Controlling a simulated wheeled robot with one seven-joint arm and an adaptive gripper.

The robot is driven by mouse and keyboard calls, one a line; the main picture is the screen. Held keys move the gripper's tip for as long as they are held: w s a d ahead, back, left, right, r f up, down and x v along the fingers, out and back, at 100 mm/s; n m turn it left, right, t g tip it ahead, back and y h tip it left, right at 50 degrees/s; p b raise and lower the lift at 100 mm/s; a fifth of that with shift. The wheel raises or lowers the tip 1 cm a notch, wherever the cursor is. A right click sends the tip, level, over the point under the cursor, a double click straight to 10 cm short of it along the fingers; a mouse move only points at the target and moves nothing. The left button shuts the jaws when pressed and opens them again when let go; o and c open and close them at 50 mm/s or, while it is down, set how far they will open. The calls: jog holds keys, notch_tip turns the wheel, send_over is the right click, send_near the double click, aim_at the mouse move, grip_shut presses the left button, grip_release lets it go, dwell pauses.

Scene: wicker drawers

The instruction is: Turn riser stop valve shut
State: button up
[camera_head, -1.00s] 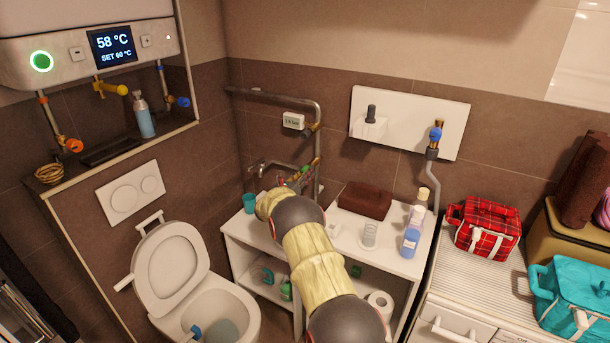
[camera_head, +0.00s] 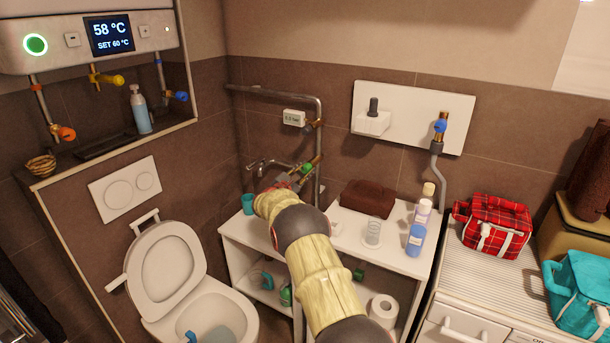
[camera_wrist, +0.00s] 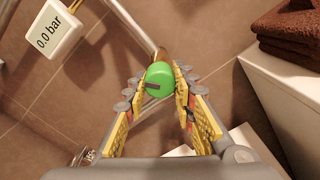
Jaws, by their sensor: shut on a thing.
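The valve with a round green knob (camera_wrist: 160,79) sits on a brass fitting on the pipe near the wall corner. A dark mark shows on the knob's face. My gripper (camera_wrist: 161,74) has its yellow-padded fingers on both sides of the knob and is shut on it. In the head view the green knob (camera_head: 306,168) shows just beyond my gripper (camera_head: 298,177), which is partly hidden by my arm. A white pressure gauge (camera_wrist: 50,29) on the pipe reads 0.0 bar; it also shows in the head view (camera_head: 294,117).
A grey pipe (camera_head: 270,94) runs along the wall and down beside the valve. Below is a white shelf (camera_head: 340,229) with a folded brown towel (camera_head: 368,197) and bottles (camera_head: 416,238). A blue-handled valve (camera_head: 440,126) is to the right. A toilet (camera_head: 165,262) stands at left.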

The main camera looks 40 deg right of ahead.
jog(key=m, duration=0.4)
jog(key=shift+m, duration=1.7)
jog(key=o, duration=1.2)
jog(key=shift+c, duration=0.2)
jog(key=shift+a, duration=0.15)
jog(key=v, duration=1.1)
jog(key=shift+a, duration=0.4)
